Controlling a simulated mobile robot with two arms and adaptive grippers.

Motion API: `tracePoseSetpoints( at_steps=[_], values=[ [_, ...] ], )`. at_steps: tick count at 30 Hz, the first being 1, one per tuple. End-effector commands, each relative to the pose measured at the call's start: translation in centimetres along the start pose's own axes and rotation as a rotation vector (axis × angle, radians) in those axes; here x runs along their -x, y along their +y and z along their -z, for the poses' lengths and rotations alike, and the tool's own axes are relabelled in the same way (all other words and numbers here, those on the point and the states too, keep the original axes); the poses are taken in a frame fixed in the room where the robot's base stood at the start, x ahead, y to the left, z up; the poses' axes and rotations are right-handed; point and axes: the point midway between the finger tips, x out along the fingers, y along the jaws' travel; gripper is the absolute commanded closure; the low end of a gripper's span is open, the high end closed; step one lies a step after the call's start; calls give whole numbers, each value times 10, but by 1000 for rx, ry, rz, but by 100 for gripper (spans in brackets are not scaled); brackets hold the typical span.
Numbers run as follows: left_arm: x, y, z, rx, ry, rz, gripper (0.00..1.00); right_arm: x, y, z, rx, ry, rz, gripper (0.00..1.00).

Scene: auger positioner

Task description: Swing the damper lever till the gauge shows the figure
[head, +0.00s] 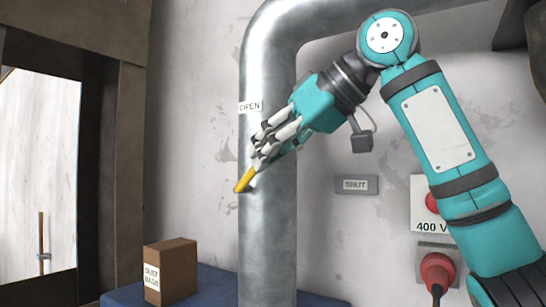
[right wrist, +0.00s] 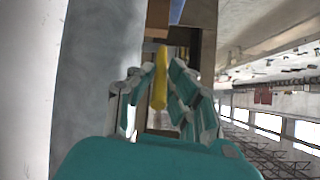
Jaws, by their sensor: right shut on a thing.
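The yellow damper lever (head: 244,180) shows at the tips of my right gripper (head: 262,158), in front of the grey duct pipe (head: 268,230). The lever slants down and to the left. In the right wrist view the yellow lever (right wrist: 160,78) stands between the fingers of my right gripper (right wrist: 158,92), which is shut on it. The lever's pivot is hidden behind the gripper. An OPEN label (head: 250,106) is on the pipe above the gripper, and a SHUT plate (head: 356,185) is on the wall to the right. No gauge shows. My left gripper is not in view.
A brown dust bags box (head: 172,272) stands on a blue surface (head: 214,284) at the lower left. A red button (head: 432,201) with a 400 V sign and a red plug (head: 437,270) are at the right, partly behind my right arm. A doorway is at the far left.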

Motion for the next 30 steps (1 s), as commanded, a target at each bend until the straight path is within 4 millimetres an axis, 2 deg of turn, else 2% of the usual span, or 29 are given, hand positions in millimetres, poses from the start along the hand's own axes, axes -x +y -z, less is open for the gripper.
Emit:
tracePoseSetpoints(
  at_steps=[13, 14, 18, 30],
  values=[
    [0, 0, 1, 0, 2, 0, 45, 0, 0, 1, 1, -9, -2, 100],
    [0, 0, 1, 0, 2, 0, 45, 0, 0, 1, 1, -9, -2, 83],
    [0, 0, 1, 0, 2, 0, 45, 0, 0, 1, 1, -9, -2, 65],
    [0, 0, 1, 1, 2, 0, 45, 0, 1, 1, -1, -9, -4, 64]
  ],
)
